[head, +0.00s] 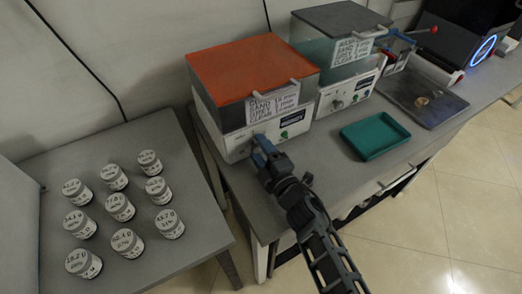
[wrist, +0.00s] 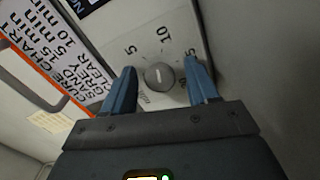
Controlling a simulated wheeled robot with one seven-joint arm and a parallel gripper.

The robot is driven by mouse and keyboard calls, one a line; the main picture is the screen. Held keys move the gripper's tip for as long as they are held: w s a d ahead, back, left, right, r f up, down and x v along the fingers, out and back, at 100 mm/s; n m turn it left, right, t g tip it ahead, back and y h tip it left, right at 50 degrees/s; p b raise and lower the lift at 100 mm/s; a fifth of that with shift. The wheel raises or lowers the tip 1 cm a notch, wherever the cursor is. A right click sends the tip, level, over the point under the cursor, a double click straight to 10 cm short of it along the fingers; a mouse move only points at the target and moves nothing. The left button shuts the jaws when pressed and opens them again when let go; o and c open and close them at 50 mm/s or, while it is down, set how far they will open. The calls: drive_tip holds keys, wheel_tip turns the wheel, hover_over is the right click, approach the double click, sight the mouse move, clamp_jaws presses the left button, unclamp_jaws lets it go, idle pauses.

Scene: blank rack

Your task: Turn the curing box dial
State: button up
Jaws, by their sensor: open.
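The curing box with the orange lid (head: 250,70) stands on the grey bench, with a written label on its front. Its dial (wrist: 159,76) is a round grey knob with a light pointer line on a pale panel marked 5, 10 and 15. My gripper (head: 260,148) is at the left part of the box's front panel. In the wrist view my gripper (wrist: 163,68) is open, with one blue finger on each side of the dial. A gap shows between the knob and each finger. In the head view the gripper hides the dial.
A second box with a grey lid (head: 340,20) stands to the right. A green tray (head: 375,136) and a dark tray (head: 423,97) lie on the bench. Several lidded jars (head: 119,206) stand on the left table (head: 190,245). Open floor lies at the right.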

drive_tip(key=p+v, duration=0.2)
drive_tip(key=v, duration=0.5)
drive_tip(key=shift+s+d, duration=0.2)
drive_tip(key=shift+s, duration=0.05)
drive_tip(key=shift+s+f, duration=0.1)
drive_tip(key=shift+s, duration=0.05)
